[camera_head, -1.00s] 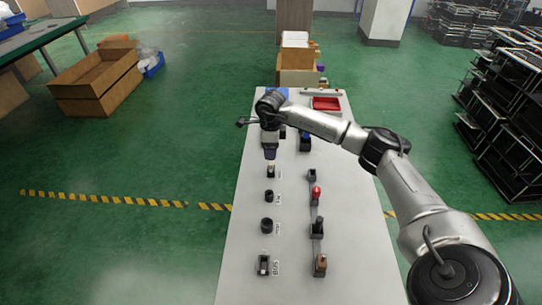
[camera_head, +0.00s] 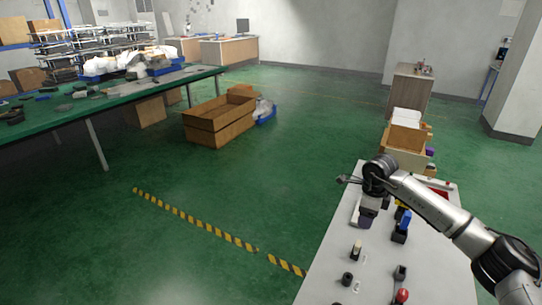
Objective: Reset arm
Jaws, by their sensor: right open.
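My right arm reaches in from the right over the light table (camera_head: 330,265). My right gripper (camera_head: 367,218) points down over the table's far part, its jaws small and dark in the picture. It appears empty. Several lever and knob fixtures stand on the table: a dark one with a pale top (camera_head: 355,250) just in front of the gripper, a black knob (camera_head: 347,279), a blue-topped fixture (camera_head: 402,222) to the right, a dark fixture (camera_head: 399,273) and a red knob (camera_head: 402,295) at the bottom edge. My left gripper is not in view.
Cardboard boxes (camera_head: 406,140) stand beyond the table's far end, by a wooden cabinet (camera_head: 412,90). A large open carton (camera_head: 218,122) is on the green floor. A cluttered green table (camera_head: 110,92) is at the left. The floor left of the fixture table is clear.

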